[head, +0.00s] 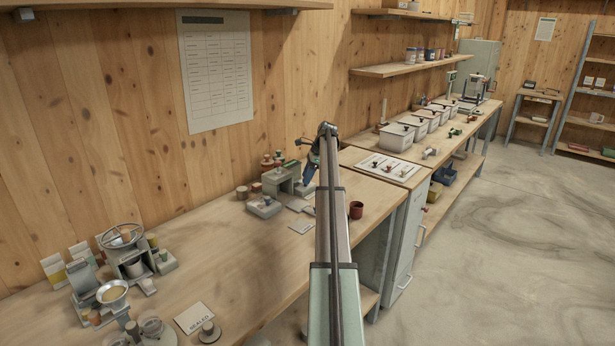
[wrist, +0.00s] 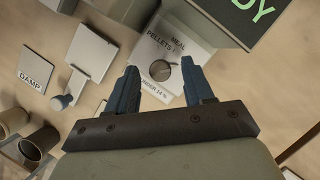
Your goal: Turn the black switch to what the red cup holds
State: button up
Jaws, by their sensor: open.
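In the wrist view my gripper (wrist: 160,90) points its two blue fingers, apart, toward a pale plate (wrist: 188,52) lettered "MEAL", "PELLETS" and "UNDER 14 %". A round dark grey knob (wrist: 160,70) sits on this plate and shows between the fingertips; I cannot tell for sure that it is the black switch. Nothing is seen in the fingers. In the head view my gripper (head: 309,180) is low over the bench beside a grey machine (head: 277,181). The red cup (head: 356,209) stands on the bench to its right. The cup's contents cannot be made out.
A dark panel with green letters (wrist: 243,8) is close above the plate. A "DAMP" card (wrist: 32,76), a pale board (wrist: 93,52) and two brownish cups lie left in the wrist view. Bare bench (head: 255,260) shows in front; a white panel with knobs (head: 388,168) is to the right.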

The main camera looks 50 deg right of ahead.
jog(key=shift+f, duration=0.1)
jog(key=shift+c, duration=0.2)
grip_shut()
dwell(0.5)
jog(key=n, duration=0.2)
jog(key=n+g+y, duration=0.1)
jog(key=n, duration=0.1)
jog(key=shift+w+d, duration=0.15)
jog(key=shift+w, duration=0.05)
jog(key=shift+w+n+g, duration=0.1)
jog(key=shift+n+g, duration=1)
jog(key=shift+n, duration=1.3)
